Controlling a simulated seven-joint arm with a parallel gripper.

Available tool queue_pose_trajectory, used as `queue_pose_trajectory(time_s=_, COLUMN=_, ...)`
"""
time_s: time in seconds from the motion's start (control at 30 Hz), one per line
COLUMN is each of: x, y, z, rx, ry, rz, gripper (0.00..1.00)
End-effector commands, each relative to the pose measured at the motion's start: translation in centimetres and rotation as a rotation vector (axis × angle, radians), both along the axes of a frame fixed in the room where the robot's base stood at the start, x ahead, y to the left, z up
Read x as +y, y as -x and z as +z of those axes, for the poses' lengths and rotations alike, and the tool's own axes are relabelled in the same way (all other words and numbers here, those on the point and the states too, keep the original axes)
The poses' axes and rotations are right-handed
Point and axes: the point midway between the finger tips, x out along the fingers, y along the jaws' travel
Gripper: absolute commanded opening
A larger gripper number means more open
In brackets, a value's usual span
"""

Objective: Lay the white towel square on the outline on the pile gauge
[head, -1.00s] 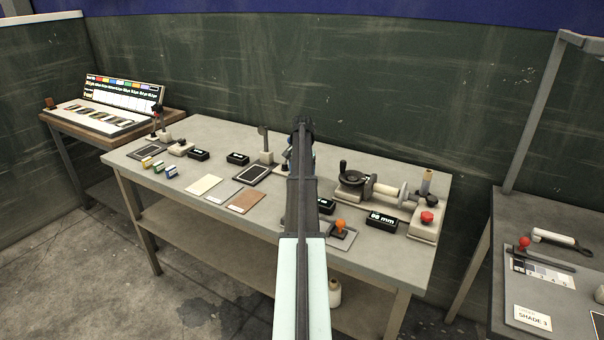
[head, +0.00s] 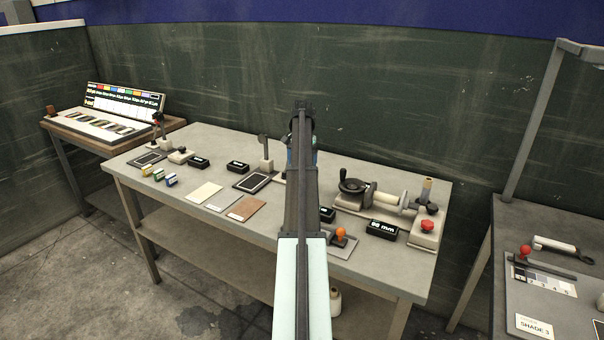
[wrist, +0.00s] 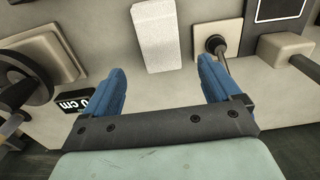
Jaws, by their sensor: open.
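A white, rough-textured piece (wrist: 160,38), which looks like the towel square, lies on the bench in the wrist view. It shows ahead of and between the fingertips of my gripper (wrist: 160,75). The blue fingers are wide apart and hold nothing. In the head view my arm hides this piece, and the fingers are mostly hidden too. A dark plate with a pale outline (head: 253,182) lies left of my arm, with an upright post (head: 265,158) behind it; this looks like the pile gauge. A plate with a pale outline (wrist: 282,9) shows at the wrist view's top right.
A cream square (head: 204,193) and a brown square (head: 246,208) lie at the bench front. A handwheel device (head: 356,188), a display box (head: 384,229) and an orange-knobbed stamp (head: 340,237) stand right of my arm. A knobbed lever (wrist: 216,46) stands beside the white piece.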

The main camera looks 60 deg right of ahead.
Motion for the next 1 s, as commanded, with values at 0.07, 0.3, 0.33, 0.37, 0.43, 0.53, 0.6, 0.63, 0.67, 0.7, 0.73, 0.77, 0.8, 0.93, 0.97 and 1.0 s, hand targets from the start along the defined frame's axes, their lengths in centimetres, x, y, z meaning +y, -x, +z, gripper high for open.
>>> queue_pose_trajectory(time_s=0.07, x=-0.1, y=-0.1, z=1.3, rx=-0.001, ry=0.001, rz=0.000, gripper=0.90)
queue_pose_trajectory(time_s=0.3, x=0.0, y=0.0, z=3.2, rx=0.000, ry=0.000, rz=0.000, gripper=0.85)
queue_pose_trajectory(time_s=0.33, x=0.0, y=0.0, z=3.3, rx=0.000, ry=0.000, rz=0.000, gripper=0.82)
queue_pose_trajectory(time_s=0.37, x=0.0, y=0.0, z=3.4, rx=0.000, ry=0.000, rz=0.000, gripper=0.79)
queue_pose_trajectory(time_s=0.43, x=0.0, y=0.0, z=3.5, rx=0.000, ry=0.000, rz=0.000, gripper=0.79)
queue_pose_trajectory(time_s=0.53, x=0.0, y=0.0, z=3.5, rx=0.000, ry=0.000, rz=0.000, gripper=0.79)
queue_pose_trajectory(time_s=0.6, x=0.0, y=0.0, z=3.5, rx=0.000, ry=0.000, rz=0.000, gripper=0.79)
queue_pose_trajectory(time_s=0.63, x=0.0, y=0.0, z=3.5, rx=0.000, ry=0.000, rz=0.000, gripper=0.79)
queue_pose_trajectory(time_s=0.67, x=0.0, y=0.0, z=3.5, rx=0.000, ry=0.000, rz=0.000, gripper=0.79)
queue_pose_trajectory(time_s=0.7, x=0.0, y=0.0, z=3.5, rx=0.000, ry=0.000, rz=0.000, gripper=0.79)
queue_pose_trajectory(time_s=0.73, x=0.0, y=0.0, z=3.5, rx=0.000, ry=0.000, rz=0.000, gripper=0.79)
queue_pose_trajectory(time_s=0.77, x=0.0, y=0.0, z=3.5, rx=0.000, ry=0.000, rz=0.000, gripper=0.79)
queue_pose_trajectory(time_s=0.8, x=0.0, y=0.0, z=3.5, rx=0.000, ry=0.000, rz=0.000, gripper=0.79)
queue_pose_trajectory(time_s=0.93, x=-0.1, y=0.0, z=4.0, rx=0.000, ry=0.001, rz=0.000, gripper=0.79)
queue_pose_trajectory(time_s=0.97, x=-0.1, y=0.0, z=4.2, rx=-0.001, ry=0.001, rz=0.000, gripper=0.79)
queue_pose_trajectory(time_s=1.0, x=-0.1, y=-0.1, z=4.6, rx=-0.001, ry=0.001, rz=0.000, gripper=0.79)
